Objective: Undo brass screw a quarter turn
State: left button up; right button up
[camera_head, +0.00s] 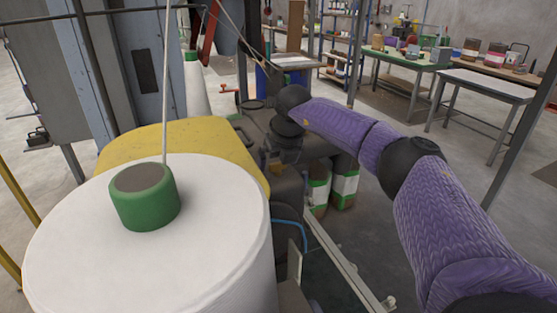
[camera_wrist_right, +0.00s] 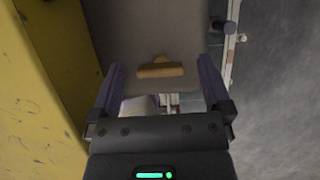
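The brass screw (camera_wrist_right: 160,71) shows in the right wrist view as a brass-coloured, T-shaped piece with a wide crossbar, against a grey-brown surface. My right gripper (camera_wrist_right: 161,67) is open, with one purple finger on each side of the screw and a clear gap to both. I cannot tell how far beyond the fingertips the screw lies. In the head view my purple right arm reaches in from the right to the dark machinery at the centre; its fingers and the screw cannot be made out there. My left gripper is not in view.
A large white spool (camera_head: 225,210) with a green core (camera_head: 145,197) fills the front left. Behind it is a yellow cover (camera_head: 185,140). White-and-green containers (camera_head: 344,183) stand below my right arm. A green-topped bench (camera_head: 400,57) and a grey table (camera_head: 485,84) stand at the back right.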

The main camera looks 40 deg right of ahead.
jog(key=v, duration=0.9)
jog(key=shift+r, duration=0.4)
jog(key=shift+s, duration=0.1)
